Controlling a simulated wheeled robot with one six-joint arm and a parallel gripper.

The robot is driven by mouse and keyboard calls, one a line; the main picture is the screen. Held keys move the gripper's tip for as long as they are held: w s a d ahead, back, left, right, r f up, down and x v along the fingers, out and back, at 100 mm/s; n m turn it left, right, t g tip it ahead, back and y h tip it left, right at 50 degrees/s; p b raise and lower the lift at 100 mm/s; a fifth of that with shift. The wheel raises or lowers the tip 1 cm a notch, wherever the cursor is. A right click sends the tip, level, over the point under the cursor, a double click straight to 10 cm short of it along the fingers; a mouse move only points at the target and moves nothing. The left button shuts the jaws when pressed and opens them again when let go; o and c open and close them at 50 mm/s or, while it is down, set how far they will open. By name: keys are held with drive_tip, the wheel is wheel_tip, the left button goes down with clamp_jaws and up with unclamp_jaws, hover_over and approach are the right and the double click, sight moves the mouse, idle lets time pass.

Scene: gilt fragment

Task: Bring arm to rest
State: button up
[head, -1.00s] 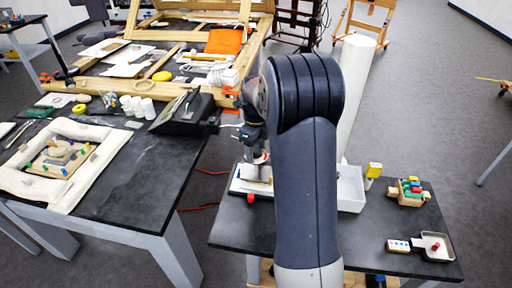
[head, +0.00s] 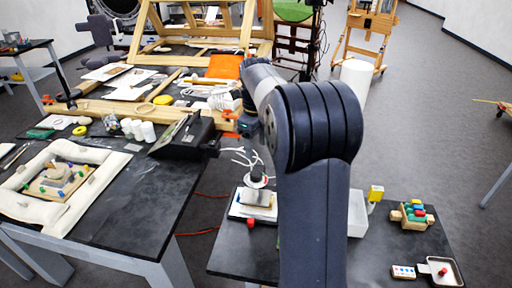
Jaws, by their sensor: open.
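My arm fills the middle of the head view, its dark ribbed elbow joint (head: 322,125) high above the small right-hand table. From the elbow, a grey link reaches up and away to the left. My gripper does not show clearly; the arm's far end is hidden behind its own links. On the small table, a white tray (head: 238,212) holds a pale block-like piece (head: 257,197) with a dark, rounded top piece above it. I see nothing carried by the arm.
A large black table (head: 140,205) at left holds a padded frame (head: 25,205), white jars (head: 131,128) and a black case (head: 182,138). The small table (head: 390,240) also holds a white bin (head: 357,213), a yellow-topped item (head: 376,193) and a colored-peg block (head: 411,215). Open floor lies right.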

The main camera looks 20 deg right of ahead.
sight(256, 173)
wheel_tip(256, 173, down, 11)
drive_tip(key=shift+r+p, duration=0.1)
drive_tip(key=shift+p, duration=0.45)
idle(0.4)
drive_tip(key=n, duration=0.5)
drive_tip(key=shift+n, duration=0.4)
drive_tip(key=n, duration=1.7)
drive_tip(key=shift+n, duration=0.3)
idle(1.0)
